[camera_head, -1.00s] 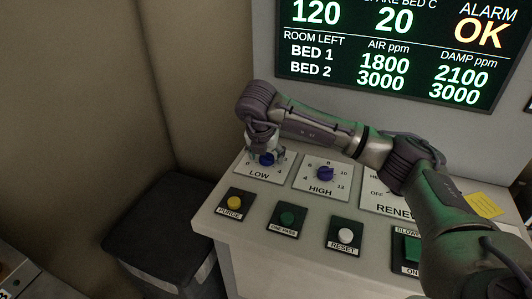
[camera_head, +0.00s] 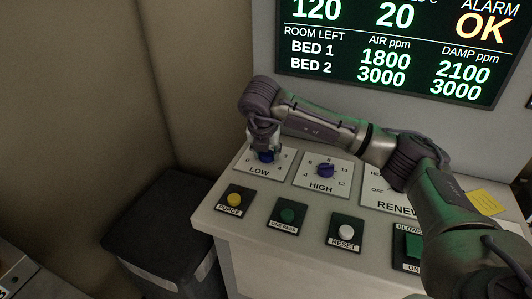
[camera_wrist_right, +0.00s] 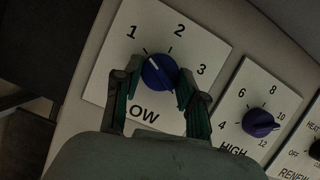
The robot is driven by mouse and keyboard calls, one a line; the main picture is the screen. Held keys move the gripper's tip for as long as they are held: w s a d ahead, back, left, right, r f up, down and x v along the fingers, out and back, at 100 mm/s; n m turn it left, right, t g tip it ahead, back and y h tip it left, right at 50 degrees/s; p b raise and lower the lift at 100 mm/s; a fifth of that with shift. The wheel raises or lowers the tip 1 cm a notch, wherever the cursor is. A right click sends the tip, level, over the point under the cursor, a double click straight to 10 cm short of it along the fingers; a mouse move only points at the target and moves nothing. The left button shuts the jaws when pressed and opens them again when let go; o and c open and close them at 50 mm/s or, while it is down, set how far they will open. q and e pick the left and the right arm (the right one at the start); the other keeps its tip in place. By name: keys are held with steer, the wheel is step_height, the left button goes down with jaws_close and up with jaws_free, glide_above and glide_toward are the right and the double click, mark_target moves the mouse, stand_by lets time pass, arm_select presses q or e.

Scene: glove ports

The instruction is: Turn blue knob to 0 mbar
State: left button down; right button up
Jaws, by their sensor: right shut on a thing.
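The blue knob (camera_head: 266,157) sits on the white LOW plate (camera_head: 251,171) at the back left of the panel. In the wrist view the knob (camera_wrist_right: 158,73) shows between the two fingers of my right gripper (camera_wrist_right: 158,88), which is shut on it. Its pale mark points up and left, between the 1 and the 2. The 1, 2 and 3 are readable there; the rest of the scale is hidden by my gripper. In the head view my right gripper (camera_head: 264,146) comes down over the knob from above. My left gripper is not in view.
A darker blue knob (camera_head: 325,171) on the HIGH plate stands close on the right. Yellow PURGE (camera_head: 235,199), green (camera_head: 287,215) and white RESET (camera_head: 346,232) buttons line the front. A screen (camera_head: 390,50) stands behind; a dark bin (camera_head: 165,235) is at left.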

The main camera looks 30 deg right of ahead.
steer(key=n+b, duration=0.1)
steer(key=n+y+b, duration=0.1)
steer(key=n+b, duration=0.1)
steer(key=shift+d+f+t, duration=0.15)
steer(key=shift+f+t, duration=0.05)
steer(key=shift+t, duration=0.1)
steer(key=n+y+b, duration=0.1)
steer(key=n, duration=0.1)
steer(key=shift+d+n, duration=0.1)
steer(key=shift+n, duration=0.3)
steer(key=shift+d+r+n+y+b, duration=0.15)
steer(key=shift+n+y+b, duration=0.5)
steer(key=shift+n, duration=0.55)
steer(key=shift+r+n+y, duration=0.1)
steer(key=shift+n+y, duration=0.35)
steer(key=shift+n, duration=1.05)
steer(key=o, duration=1.1)
steer(key=shift+o, duration=0.2)
